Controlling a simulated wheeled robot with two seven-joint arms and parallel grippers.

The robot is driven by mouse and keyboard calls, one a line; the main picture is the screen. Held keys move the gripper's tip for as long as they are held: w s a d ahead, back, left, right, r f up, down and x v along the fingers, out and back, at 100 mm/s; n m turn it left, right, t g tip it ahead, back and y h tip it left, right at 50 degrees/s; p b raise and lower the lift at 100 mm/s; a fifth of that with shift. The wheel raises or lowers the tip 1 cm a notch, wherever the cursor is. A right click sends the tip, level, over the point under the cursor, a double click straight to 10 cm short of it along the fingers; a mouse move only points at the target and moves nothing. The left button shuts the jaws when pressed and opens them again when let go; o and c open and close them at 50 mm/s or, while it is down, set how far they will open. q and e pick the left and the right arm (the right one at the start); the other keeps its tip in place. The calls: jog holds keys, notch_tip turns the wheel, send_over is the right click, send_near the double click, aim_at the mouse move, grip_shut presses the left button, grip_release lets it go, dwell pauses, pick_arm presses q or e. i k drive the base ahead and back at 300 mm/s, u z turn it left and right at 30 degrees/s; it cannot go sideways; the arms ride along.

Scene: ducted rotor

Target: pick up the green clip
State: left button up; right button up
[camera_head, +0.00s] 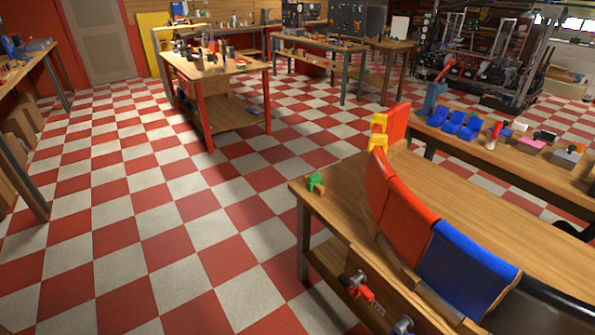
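The green clip (315,181) is small and sits at the far left corner of the wooden workbench (342,204) in the head view. A small wooden piece shows right beside or under it; I cannot tell which. Curved duct panels stand on the bench to its right: red ones (405,211) and a blue one (462,268). Yellow clips (378,132) show at the far end of the red panels. Neither of my grippers is in view.
A vise with a red part (361,290) is on the bench's front side. A second bench (540,165) at right holds blue bins (460,124) and small parts. Another table (216,66) stands farther back. The checkered floor (150,230) at left is open.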

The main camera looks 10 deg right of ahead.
aim_at(314, 178)
jog(key=z, duration=0.2)
jog(key=i, duration=0.85)
jog(key=z, duration=0.9)
jog(key=i, duration=0.55)
jog(key=z, duration=0.45)
